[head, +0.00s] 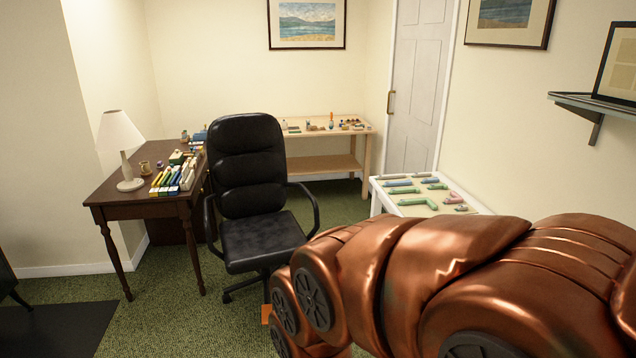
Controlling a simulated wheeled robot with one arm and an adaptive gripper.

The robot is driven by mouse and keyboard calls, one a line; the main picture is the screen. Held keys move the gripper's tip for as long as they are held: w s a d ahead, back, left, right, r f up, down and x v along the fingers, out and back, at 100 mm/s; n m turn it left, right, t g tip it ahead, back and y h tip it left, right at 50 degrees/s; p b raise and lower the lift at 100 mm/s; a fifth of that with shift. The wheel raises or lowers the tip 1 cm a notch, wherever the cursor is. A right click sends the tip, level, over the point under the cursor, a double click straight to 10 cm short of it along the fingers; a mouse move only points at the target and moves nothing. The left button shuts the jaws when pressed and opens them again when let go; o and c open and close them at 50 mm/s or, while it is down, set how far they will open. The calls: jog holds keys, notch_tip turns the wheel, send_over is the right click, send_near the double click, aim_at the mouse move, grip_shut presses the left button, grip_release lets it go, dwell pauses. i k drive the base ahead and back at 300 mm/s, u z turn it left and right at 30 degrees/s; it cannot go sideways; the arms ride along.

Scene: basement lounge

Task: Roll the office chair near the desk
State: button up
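The black office chair (249,170) stands upright on the carpet in the middle of the head view, its seat turned toward me. The dark wooden desk (120,200) stands at its left, and the chair back covers part of the desk's right end. The chair's lower right side and part of its wheeled base are hidden behind my copper-coloured arm. My arm reaches in from the right, in front of the chair. My gripper's fingers are not visible. A small orange piece shows by the chair base; I cannot tell what it is.
A white lamp (122,145), books (172,178) and a mug stand on the desk. A wooden bench (323,163) with small items stands at the back wall. A white table (385,200) with green pieces is right of the chair. Green carpet (175,310) is free at front left.

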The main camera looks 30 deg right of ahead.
aim_at(265, 273)
jog(key=z, duration=0.85)
jog(key=i, duration=1)
jog(key=z, duration=0.65)
jog(key=i, duration=1.4)
jog(key=u, duration=1.2)
jog(key=i, duration=0.75)
jog(key=u, duration=0.75)
